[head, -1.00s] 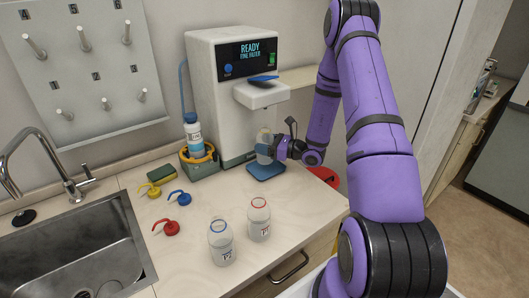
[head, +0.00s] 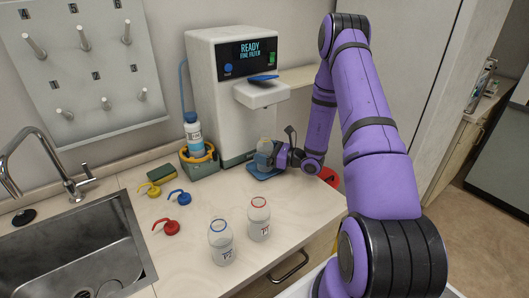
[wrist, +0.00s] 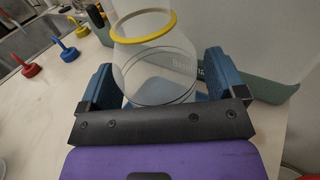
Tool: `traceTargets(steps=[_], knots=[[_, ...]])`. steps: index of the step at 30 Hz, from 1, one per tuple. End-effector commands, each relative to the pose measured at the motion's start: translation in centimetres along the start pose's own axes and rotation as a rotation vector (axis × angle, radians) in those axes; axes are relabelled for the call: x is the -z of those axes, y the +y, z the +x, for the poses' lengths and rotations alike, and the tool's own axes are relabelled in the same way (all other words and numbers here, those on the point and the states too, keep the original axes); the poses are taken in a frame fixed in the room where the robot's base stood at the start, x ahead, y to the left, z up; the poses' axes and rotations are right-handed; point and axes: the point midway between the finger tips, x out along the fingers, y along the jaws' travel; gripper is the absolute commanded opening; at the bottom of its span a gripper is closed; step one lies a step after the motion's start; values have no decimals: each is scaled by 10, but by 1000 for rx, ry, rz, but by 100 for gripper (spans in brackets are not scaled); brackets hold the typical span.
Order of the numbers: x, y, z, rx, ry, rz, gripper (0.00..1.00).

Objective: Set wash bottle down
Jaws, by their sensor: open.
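My gripper (head: 270,158) is low at the bottle's right side. In the wrist view the blue fingers of my gripper (wrist: 157,80) are open on either side of the bottle. The bottle's base is largely hidden by the gripper, so its contact with the pad is hard to make out.
The white dispenser (head: 215,105) stands behind. Left of it, a blue-capped bottle (head: 194,138) sits in a holder. Two open bottles (head: 221,245) (head: 259,222) stand at the front. Red (head: 167,227), blue (head: 180,196) and yellow (head: 150,189) spout caps lie near the sink (head: 70,255).

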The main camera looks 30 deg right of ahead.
Motion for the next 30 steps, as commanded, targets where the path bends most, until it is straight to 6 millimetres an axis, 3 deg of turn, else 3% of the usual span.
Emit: traceTargets(steps=[5, 21, 27, 30], knots=[[-3, 0, -2, 1, 0, 0, 89], [-3, 0, -97, 3, 1, 0, 89], [-3, 0, -116, 1, 0, 0, 89], [-8, 2, -117, -18, 2, -10, 89]])
